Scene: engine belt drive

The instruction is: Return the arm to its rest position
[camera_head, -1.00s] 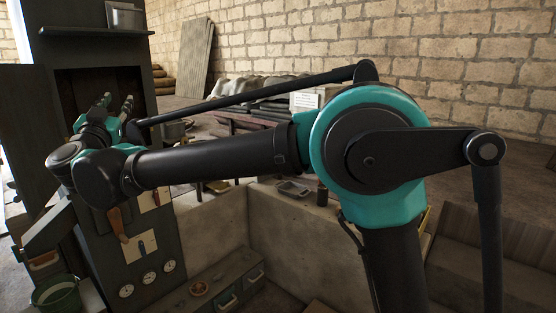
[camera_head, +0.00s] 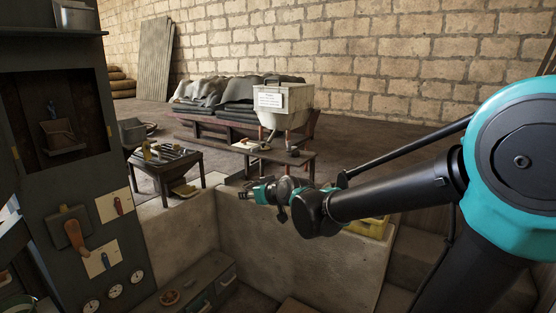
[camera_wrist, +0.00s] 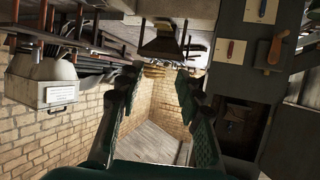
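My arm reaches in from the right of the head view, and my gripper (camera_head: 250,192) is at its far left end, in front of the low concrete wall. In the wrist view, the two teal and dark fingers of my gripper (camera_wrist: 157,80) stand apart with a clear gap between them. Nothing is held between them. The fingers point toward open space, with brick wall and floor seen beyond.
A dark panel (camera_head: 150,257) with levers and dials stands at the left, also in the wrist view (camera_wrist: 240,80). A tool table (camera_head: 190,160), a small bench (camera_head: 290,155) and a white hopper (camera_head: 285,105) stand behind the concrete wall (camera_head: 300,250). A yellow object (camera_head: 370,228) is below my arm.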

